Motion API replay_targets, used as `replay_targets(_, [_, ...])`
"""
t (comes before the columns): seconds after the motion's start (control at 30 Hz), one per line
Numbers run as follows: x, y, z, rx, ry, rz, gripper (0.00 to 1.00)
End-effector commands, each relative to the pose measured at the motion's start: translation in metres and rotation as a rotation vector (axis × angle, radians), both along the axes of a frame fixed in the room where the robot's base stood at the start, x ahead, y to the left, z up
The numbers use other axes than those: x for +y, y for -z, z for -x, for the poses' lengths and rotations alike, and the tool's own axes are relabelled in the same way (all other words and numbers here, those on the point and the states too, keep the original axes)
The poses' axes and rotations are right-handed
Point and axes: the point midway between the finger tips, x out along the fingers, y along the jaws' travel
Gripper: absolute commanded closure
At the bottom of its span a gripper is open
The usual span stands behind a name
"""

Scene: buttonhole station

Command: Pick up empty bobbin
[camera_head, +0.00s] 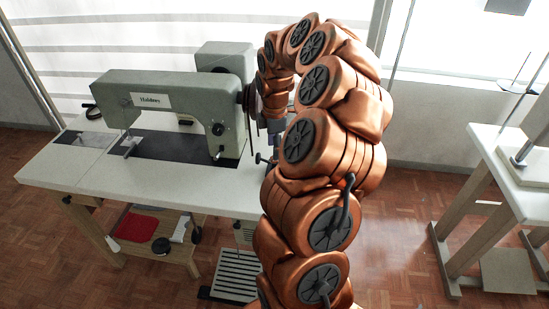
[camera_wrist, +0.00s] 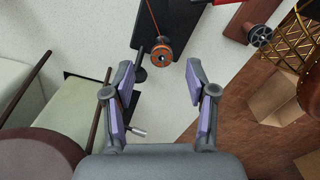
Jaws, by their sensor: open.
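My gripper (camera_wrist: 161,82) is open and empty in the wrist view, its two purple-padded fingers pointing up the picture. A small spool with orange on it and a dark centre hole (camera_wrist: 162,52) sits just beyond the fingertips, roughly centred between them and apart from both. An orange thread runs up from it. A grey, bare-looking spool-shaped part (camera_wrist: 260,36) is at the upper right; I cannot tell for sure which one is the empty bobbin. In the head view my copper arm reaches over the table's right end, and the gripper and spools cannot be made out.
The grey-green sewing machine (camera_head: 170,95) stands on the white table (camera_head: 50,168). A dark rod with a foot (camera_wrist: 142,72) stands beside the left finger. A gold wire basket (camera_wrist: 298,38) is at the right. Another white table (camera_head: 525,200) stands at the right, with open floor between.

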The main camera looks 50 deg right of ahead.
Motion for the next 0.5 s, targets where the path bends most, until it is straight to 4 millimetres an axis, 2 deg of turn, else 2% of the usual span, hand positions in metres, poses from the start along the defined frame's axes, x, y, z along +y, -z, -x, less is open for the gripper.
replay_targets(0.23, [0.003, 0.029, 0.001, 0.0, 0.0, -0.002, 0.43])
replay_targets(0.47, [0.003, 0.032, 0.0, -0.002, 0.0, -0.001, 0.43])
replay_targets(0.5, [0.003, 0.032, 0.0, -0.002, 0.0, -0.001, 0.46])
